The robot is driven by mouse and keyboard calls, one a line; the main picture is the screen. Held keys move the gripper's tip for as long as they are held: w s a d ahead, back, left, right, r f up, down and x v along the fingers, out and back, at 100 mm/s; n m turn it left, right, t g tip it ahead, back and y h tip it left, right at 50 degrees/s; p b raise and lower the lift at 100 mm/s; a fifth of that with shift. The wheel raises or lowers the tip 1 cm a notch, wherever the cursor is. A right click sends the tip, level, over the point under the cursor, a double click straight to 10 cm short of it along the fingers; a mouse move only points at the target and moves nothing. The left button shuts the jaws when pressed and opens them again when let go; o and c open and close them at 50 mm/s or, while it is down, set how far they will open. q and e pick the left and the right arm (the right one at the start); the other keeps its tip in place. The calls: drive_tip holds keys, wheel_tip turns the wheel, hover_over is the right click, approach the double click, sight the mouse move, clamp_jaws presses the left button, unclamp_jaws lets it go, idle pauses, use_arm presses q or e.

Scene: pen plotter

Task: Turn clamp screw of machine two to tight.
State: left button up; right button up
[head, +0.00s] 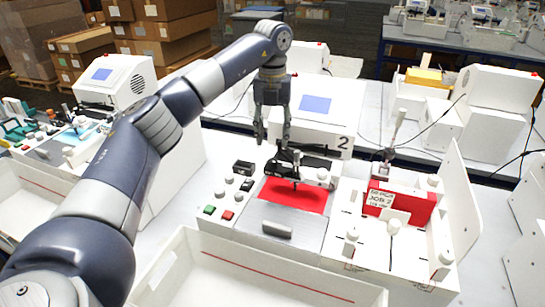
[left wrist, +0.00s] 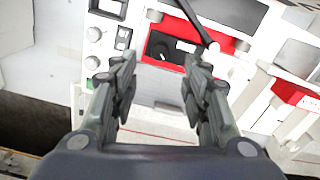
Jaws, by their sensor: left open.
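Machine two (head: 343,143) is the white plotter marked "2" in the middle of the head view. Its red bed (head: 293,196) lies below a dark pen carriage (head: 296,160). My left gripper (head: 272,142) points down above the back left of the bed, by the carriage, and is open and empty. In the left wrist view the red plate (left wrist: 178,68) with dark parts shows between and beyond the fingers. I cannot single out the clamp screw for sure. My right gripper is not in view.
Knobs and green and red buttons (head: 227,215) sit left of the bed. A red "JOB 2" block (head: 400,203) stands on the white fixture at right. A white tray (head: 250,275) lies in front. Another plotter (head: 115,75) stands at left.

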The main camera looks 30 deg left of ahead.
sight(273, 160)
use_arm(q)
wheel_tip(273, 160, down, 6)
drive_tip(key=shift+a+f+p, duration=0.1)
drive_tip(key=shift+p, duration=0.65)
drive_tip(key=shift+f, duration=0.75)
clamp_jaws()
